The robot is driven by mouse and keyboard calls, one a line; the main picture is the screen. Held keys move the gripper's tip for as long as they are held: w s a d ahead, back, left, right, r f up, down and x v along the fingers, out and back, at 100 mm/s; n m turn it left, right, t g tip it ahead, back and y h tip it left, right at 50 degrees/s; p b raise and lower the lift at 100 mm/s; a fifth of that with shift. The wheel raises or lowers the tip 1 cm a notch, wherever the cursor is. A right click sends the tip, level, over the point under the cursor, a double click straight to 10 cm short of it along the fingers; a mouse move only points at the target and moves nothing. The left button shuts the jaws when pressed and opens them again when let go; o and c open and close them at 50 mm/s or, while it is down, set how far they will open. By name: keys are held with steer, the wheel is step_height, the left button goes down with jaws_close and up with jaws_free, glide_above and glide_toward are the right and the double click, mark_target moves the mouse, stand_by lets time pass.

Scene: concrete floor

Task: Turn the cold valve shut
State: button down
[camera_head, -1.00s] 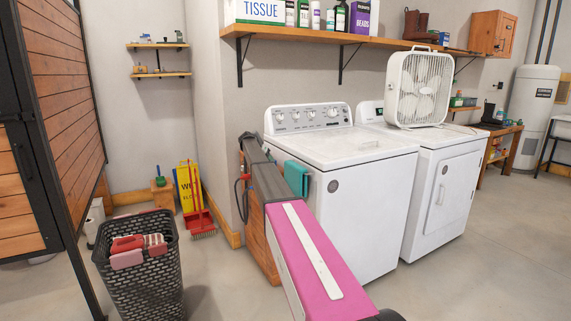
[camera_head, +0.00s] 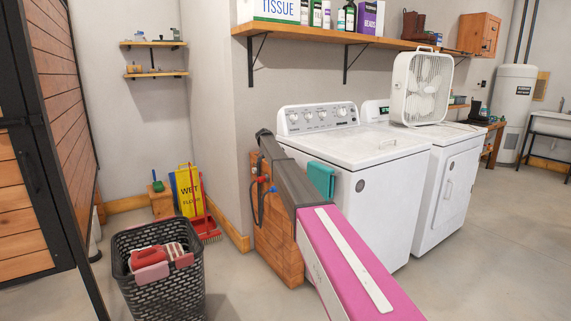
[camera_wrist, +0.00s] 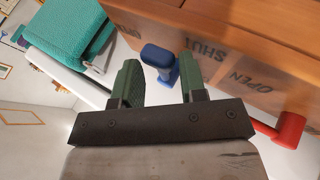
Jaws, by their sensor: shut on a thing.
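The blue valve handle (camera_wrist: 160,60) sits between the green fingers of my gripper (camera_wrist: 161,85) in the wrist view. My gripper is shut on it. The handle stands in front of a wooden panel printed "SHUT" and "OPEN" (camera_wrist: 250,82). A red valve handle (camera_wrist: 283,130) is to the right, clear of the fingers. In the head view the wooden box (camera_head: 278,240) stands left of the washer, and the red handle (camera_head: 262,180) shows on it.
A teal cloth (camera_head: 321,180) hangs at the washer (camera_head: 375,200), close to my arm; it also shows in the wrist view (camera_wrist: 65,38). A black laundry basket (camera_head: 160,285) stands at the left front. A shelf (camera_head: 350,38) runs above. Floor is clear at right.

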steer(key=shift+w+r, duration=0.1)
stand_by(0.4)
steer(key=c, duration=0.7)
jaws_free()
steer(key=shift+r, duration=0.1)
